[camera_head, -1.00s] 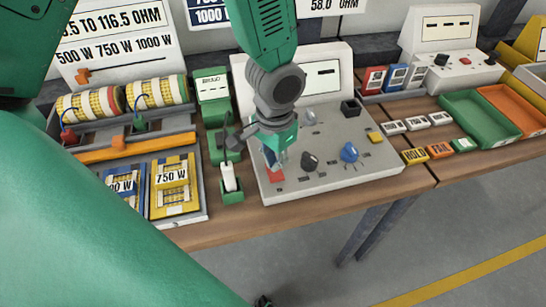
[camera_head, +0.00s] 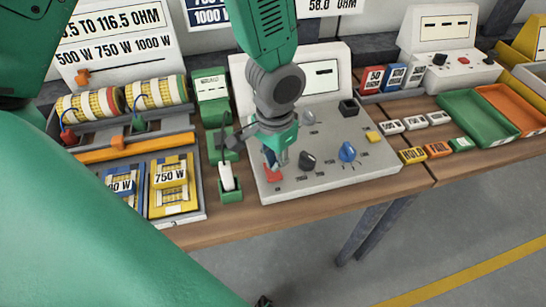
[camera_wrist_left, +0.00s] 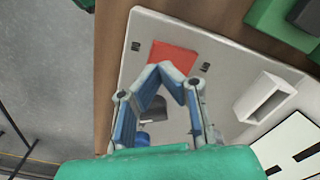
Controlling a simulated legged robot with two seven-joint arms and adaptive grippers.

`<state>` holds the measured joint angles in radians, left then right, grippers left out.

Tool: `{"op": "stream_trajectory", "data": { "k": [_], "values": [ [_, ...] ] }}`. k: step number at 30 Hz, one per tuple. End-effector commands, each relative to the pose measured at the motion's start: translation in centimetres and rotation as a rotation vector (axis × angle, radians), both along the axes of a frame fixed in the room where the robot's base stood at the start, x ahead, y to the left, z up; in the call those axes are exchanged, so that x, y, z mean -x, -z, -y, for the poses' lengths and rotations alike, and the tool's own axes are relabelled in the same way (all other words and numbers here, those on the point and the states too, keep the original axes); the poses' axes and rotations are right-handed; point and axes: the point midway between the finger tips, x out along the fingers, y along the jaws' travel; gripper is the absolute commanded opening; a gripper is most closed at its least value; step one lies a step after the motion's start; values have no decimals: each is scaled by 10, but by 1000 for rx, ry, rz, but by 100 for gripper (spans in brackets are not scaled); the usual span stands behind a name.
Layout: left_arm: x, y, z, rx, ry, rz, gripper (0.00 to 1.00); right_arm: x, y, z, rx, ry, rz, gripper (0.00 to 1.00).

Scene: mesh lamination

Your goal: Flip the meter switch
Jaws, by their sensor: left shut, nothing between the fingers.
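The meter is a pale grey console (camera_head: 340,172) with an upright display (camera_head: 322,76) behind it. A red switch-like piece (camera_head: 272,175) sits at its front left corner; it also shows as a red square in the left wrist view (camera_wrist_left: 174,56). My left gripper (camera_head: 275,164) points down just above and behind the red piece. In the left wrist view its blue-padded fingers (camera_wrist_left: 160,68) meet at the tips, shut and empty, overlapping the red square's edge. I cannot tell whether they touch it. My right gripper is not in view.
A dark knob (camera_head: 306,160), a blue knob (camera_head: 347,152), a black socket (camera_head: 348,107) and a yellow button (camera_head: 373,136) sit on the console. A probe stands in a green holder (camera_head: 231,194) to the left. Green (camera_head: 480,116) and orange (camera_head: 515,108) trays lie right.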

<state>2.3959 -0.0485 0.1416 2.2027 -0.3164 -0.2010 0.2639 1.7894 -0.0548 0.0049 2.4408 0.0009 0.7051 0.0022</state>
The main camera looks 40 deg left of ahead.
Motion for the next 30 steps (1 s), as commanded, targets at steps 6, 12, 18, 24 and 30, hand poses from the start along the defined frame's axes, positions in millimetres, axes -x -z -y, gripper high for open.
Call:
{"op": "stream_trajectory", "data": {
  "k": [6,12,18,24,30],
  "values": [
    [0,1,-1,1,0,0,0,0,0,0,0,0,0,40],
    [0,3,-2,2,-1,0,0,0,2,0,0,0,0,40],
    [0,6,-1,1,0,0,0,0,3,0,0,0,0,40],
    [0,9,-1,1,0,0,0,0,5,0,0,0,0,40],
    [0,12,-1,1,0,0,0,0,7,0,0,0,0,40]
  ]
}}
